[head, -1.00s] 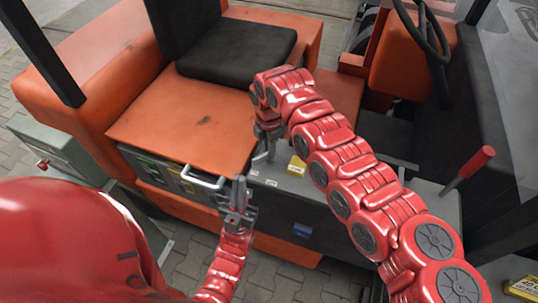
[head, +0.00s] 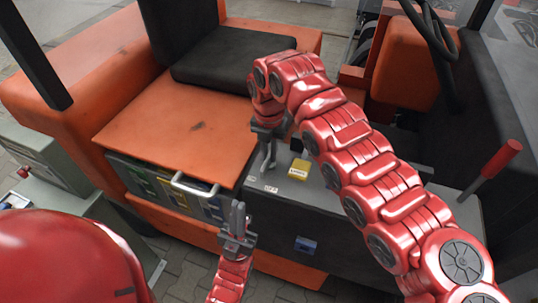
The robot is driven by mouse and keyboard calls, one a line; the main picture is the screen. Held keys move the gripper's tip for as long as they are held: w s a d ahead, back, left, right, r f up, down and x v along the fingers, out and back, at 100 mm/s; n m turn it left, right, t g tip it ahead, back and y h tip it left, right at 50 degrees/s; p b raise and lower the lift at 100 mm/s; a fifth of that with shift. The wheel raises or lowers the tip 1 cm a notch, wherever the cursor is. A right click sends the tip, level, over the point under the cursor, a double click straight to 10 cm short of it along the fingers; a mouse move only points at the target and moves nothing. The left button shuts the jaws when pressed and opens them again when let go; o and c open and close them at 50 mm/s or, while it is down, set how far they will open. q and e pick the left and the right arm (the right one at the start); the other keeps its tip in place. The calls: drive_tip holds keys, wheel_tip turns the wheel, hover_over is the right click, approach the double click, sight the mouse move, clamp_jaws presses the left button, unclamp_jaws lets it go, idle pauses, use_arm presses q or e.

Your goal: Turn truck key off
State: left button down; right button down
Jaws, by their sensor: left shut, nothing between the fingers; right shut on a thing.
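The truck is an orange vehicle with a black seat and a dark grey side panel (head: 340,225). My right gripper (head: 267,166) points down at the top of this panel, beside small white labels and a yellow label block (head: 299,169). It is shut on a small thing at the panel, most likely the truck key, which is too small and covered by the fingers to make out. My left gripper (head: 238,214) is shut and empty, pointing up in front of the panel, apart from it and lower than the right gripper.
A compartment with a silver handle (head: 194,187) lies left of the panel, under the orange seat base (head: 185,125). A red-topped lever (head: 500,160) stands at the right. A steering wheel (head: 430,30) is at the back. A grey cabinet (head: 45,160) stands at the left.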

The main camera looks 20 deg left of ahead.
idle(0.4)
drive_tip(key=c, duration=0.9)
unclamp_jaws()
wheel_tip(320, 180, up, 9)
drive_tip(key=shift+b, duration=0.8)
wheel_tip(320, 180, up, 8)
drive_tip(key=f+p, duration=0.1)
drive_tip(key=p, duration=0.6)
hover_over(269, 154)
drive_tip(key=shift+r+p, duration=0.4)
drive_tip(key=shift+r, duration=0.35)
